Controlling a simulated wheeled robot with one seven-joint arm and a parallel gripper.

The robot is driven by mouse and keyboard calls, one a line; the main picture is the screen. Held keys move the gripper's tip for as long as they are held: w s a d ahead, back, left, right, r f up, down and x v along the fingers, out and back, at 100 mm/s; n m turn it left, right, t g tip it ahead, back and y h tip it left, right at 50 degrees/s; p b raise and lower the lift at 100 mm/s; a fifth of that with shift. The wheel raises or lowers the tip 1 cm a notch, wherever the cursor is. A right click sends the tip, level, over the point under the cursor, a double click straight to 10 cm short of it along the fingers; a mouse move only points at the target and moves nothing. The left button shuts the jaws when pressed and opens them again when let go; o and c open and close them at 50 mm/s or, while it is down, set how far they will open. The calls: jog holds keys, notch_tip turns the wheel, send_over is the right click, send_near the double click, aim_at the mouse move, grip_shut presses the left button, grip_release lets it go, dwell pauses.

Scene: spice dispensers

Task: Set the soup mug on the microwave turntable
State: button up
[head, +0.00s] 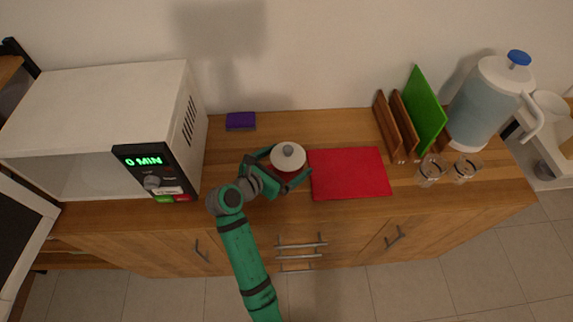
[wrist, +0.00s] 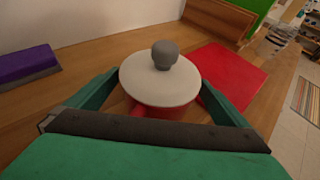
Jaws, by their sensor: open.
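The soup mug (wrist: 160,82) has a pale lid with a grey knob and a red body below. It stands upright on the wooden counter, and its lid (head: 288,157) shows in the head view at the left edge of the red mat. My gripper (head: 288,172) is open around the mug, with one finger on each side. In the wrist view its fingers (wrist: 163,92) flank the mug; I cannot tell whether they touch it. Most of the mug's body is hidden. The white microwave (head: 100,95) stands at the left with its door open. Its turntable is not clearly visible.
The open microwave door (head: 22,225) hangs at the lower left. A purple sponge (head: 241,121) lies behind the mug. The red mat (head: 348,173) is bare. A rack with a green board (head: 425,110), glasses (head: 430,172) and a pitcher (head: 482,103) stand at the right.

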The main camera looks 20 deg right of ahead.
jog(key=shift+r, duration=0.1)
jog(key=c, duration=1.7)
